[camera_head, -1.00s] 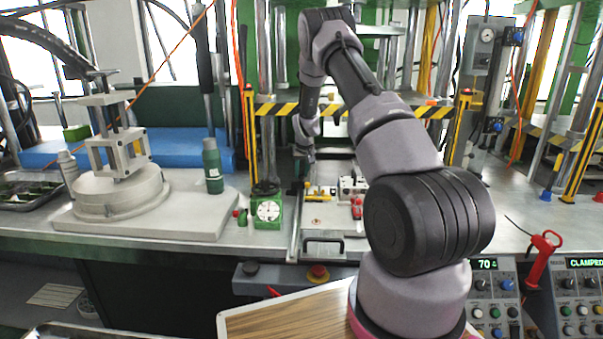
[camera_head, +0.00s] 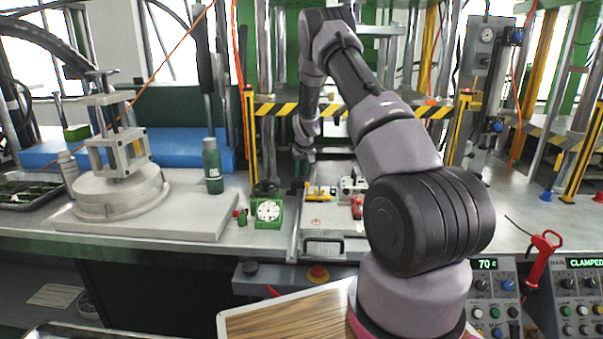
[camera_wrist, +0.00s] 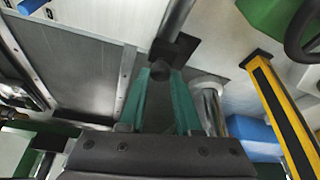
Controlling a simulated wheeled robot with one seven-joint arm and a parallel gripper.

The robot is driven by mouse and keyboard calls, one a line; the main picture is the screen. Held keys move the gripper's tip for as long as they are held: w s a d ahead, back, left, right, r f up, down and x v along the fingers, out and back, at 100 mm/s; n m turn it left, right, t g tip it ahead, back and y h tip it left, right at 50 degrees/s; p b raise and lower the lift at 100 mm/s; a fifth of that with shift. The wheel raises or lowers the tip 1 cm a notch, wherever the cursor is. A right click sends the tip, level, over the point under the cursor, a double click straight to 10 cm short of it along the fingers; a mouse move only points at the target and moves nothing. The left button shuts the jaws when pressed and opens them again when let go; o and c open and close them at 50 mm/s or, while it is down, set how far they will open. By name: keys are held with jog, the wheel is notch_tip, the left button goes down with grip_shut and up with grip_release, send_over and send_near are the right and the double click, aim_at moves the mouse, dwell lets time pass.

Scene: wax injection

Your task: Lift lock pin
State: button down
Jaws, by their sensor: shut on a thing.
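In the wrist view, the two teal fingers of my gripper (camera_wrist: 161,74) are closed in on a small dark knob, which I take to be the lock pin (camera_wrist: 160,70). A dark square block (camera_wrist: 183,46) on a grey metal rod lies just beyond the fingertips. How far the pin sits in or out of its seat cannot be told. In the head view, my gripper (camera_head: 298,172) is small and partly hidden, behind and left of the yellow part on the bench. The pin cannot be made out there.
A yellow and black post (camera_wrist: 282,115) stands right of my gripper, with a dark handwheel (camera_wrist: 304,38) above it. A striped barrier (camera_head: 350,108) crosses behind.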

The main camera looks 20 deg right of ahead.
jog(key=shift+w+r, duration=0.1)
jog(key=shift+r, duration=1.2)
jog(key=c, duration=0.6)
grip_release()
jog(key=shift+r, duration=0.1)
jog(key=v, duration=1)
jog(key=shift+s+r, duration=0.25)
jog(key=shift+s, duration=0.05)
